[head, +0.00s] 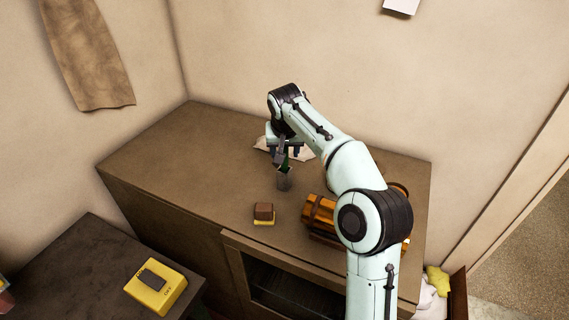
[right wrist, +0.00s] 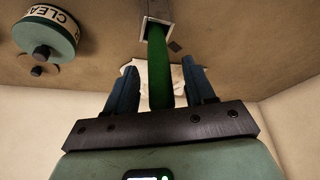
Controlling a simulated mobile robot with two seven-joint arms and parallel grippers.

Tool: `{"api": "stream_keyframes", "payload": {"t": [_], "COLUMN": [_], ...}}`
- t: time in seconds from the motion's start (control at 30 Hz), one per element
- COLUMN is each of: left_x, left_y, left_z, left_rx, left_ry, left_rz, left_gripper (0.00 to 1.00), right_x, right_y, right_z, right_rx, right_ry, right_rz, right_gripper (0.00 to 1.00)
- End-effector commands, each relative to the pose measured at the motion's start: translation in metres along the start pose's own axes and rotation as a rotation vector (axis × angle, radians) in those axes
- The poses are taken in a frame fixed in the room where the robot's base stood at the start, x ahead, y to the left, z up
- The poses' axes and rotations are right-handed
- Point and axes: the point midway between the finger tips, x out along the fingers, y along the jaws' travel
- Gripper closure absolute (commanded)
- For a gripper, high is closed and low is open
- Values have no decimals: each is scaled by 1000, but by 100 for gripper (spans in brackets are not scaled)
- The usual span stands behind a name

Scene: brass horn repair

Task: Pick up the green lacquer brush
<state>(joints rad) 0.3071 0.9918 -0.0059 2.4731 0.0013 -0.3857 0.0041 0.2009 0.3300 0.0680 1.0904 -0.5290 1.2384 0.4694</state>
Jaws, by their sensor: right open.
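The green lacquer brush (head: 285,168) stands in a small grey holder (head: 284,183) on the brown cabinet top, near its middle. In the right wrist view, its green handle (right wrist: 158,72) comes out of the square mouth of the holder (right wrist: 143,20) and runs between my fingers. My right gripper (head: 283,154) is over the brush, and in the right wrist view (right wrist: 158,66) its two dark fingers are spread on either side of the handle, with gaps visible. The lower part of the brush is hidden in the holder. My left gripper is not in view.
A pale cloth (head: 300,153) lies behind the gripper. A brown and yellow block (head: 263,213) and an orange-brown object (head: 319,211) are nearer the front. A green round container (right wrist: 46,33) marked "CLEA" shows in the wrist view. The cabinet's left top (head: 180,150) is clear.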

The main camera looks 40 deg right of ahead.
Motion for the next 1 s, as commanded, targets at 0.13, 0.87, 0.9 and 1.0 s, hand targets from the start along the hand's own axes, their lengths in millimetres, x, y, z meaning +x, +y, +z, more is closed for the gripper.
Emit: {"api": "stream_keyframes", "payload": {"t": [0.13, 0.87, 0.9, 1.0], "left_x": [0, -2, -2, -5], "left_y": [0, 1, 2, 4], "left_z": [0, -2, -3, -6], "left_rx": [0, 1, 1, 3], "left_ry": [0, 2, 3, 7], "left_rz": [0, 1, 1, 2], "left_gripper": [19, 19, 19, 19], "right_x": [3, -3, -6, -17], "right_y": [0, -1, -1, -1], "right_z": [0, -4, -5, -10], "right_rx": [0, 0, 0, 1], "right_ry": [1, 4, 5, 5], "right_rz": [-1, -2, -3, -3], "right_gripper": [46, 100, 100, 100]}}
